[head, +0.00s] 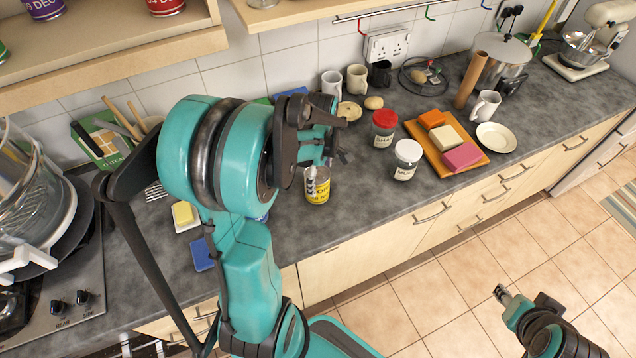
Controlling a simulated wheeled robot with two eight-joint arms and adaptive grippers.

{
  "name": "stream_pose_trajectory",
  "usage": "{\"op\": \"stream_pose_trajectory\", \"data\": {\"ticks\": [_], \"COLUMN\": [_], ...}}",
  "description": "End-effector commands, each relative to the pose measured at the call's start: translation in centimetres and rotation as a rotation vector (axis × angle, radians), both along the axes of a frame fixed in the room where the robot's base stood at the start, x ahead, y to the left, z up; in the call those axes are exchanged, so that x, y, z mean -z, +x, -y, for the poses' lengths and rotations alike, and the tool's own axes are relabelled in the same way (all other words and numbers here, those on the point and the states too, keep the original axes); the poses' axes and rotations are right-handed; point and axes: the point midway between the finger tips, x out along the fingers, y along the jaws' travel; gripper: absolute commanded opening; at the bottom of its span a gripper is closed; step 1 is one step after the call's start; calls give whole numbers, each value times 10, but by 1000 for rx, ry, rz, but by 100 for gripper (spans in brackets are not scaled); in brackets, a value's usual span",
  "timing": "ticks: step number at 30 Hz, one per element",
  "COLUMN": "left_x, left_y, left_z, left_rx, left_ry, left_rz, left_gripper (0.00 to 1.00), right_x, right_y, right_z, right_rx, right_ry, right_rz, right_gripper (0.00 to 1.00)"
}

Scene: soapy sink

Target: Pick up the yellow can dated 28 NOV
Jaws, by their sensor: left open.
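A yellow can (318,191) with dark print and a silvery upper part stands upright near the front edge of the grey counter. Its print is too small to read as a date. My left gripper (328,156) is open, at the can's upper end, and hides part of its top. I cannot tell whether the fingers touch the can. My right gripper (506,296) is low at the bottom right, over the floor and away from the counter; its jaw state is unclear.
Right of the can stand a white-lidded jar (406,161), a red-lidded jar (383,128) and an orange board (480,165) with coloured blocks. A blue sponge (203,254) and a butter dish (186,216) lie left. The wooden shelf (120,68) overhangs at upper left, holding cans.

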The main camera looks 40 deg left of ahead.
Motion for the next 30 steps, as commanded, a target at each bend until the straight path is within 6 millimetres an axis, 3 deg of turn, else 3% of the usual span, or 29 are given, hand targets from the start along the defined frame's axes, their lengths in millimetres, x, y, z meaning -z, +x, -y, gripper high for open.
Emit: {"op": "stream_pose_trajectory", "data": {"ticks": [12, 22, 30], "left_x": [59, 66, 65], "left_y": [2, 2, 2], "left_z": [-7, -6, -6], "left_rx": [3, 3, 3], "left_ry": [0, 0, 0], "left_rz": [1, 2, 2], "left_gripper": [86, 86, 14], "right_x": [21, 21, 21], "right_y": [0, 0, 0], "right_z": [0, 0, 0], "right_rx": [0, 0, 0], "right_ry": [0, 0, 0], "right_rz": [0, 0, 0], "right_gripper": [40, 40, 40]}}
